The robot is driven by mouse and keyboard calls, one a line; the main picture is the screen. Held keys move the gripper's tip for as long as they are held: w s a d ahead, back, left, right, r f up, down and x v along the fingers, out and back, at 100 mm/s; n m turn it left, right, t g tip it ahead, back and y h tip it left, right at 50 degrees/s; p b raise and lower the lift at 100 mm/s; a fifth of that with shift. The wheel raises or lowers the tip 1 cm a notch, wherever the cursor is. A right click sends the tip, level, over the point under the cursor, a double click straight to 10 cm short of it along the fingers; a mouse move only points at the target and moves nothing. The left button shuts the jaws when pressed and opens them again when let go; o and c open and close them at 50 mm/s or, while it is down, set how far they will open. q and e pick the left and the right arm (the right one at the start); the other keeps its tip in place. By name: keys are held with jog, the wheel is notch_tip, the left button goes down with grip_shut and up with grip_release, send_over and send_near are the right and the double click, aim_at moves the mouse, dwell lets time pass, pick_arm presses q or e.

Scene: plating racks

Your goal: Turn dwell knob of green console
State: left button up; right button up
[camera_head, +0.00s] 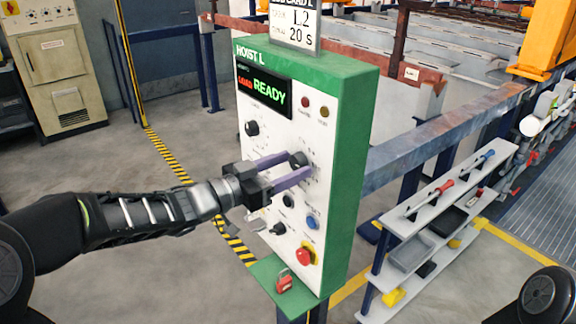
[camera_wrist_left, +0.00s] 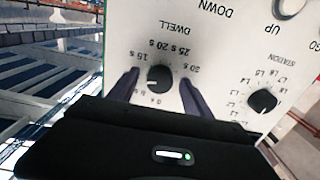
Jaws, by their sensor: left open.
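The green console (camera_head: 352,150) stands upright with a white front panel and a lit display reading LOAD READY. Its dwell knob (camera_head: 298,159) is small, round and black; in the left wrist view the dwell knob (camera_wrist_left: 160,79) shows upside down under the label DWELL, with a pale mark on its left side. My left gripper (camera_head: 299,165) is open at the panel, one purple finger on each side of the knob. The wrist view shows gaps between knob and fingers; whether the tips touch the panel I cannot tell. My right gripper is out of view.
The station knob (camera_wrist_left: 262,101) sits beside the dwell knob. A red emergency button (camera_head: 305,257), a blue button (camera_head: 313,222) and other black controls are lower on the panel. A red padlock (camera_head: 284,281) is on the ledge below. A tool shelf (camera_head: 440,215) stands to the right.

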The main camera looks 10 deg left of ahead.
pick_arm(q)
grip_shut()
dwell(0.5)
jog(key=m+b, duration=0.3)
jog(key=shift+f, duration=0.2)
jog(key=m+b, duration=0.7)
jog(key=m, duration=0.2)
jog(key=shift+a, duration=0.1)
jog(key=shift+r+m+b, duration=0.2)
jog(key=shift+m+b, duration=1.05)
jog(key=shift+m, duration=0.65)
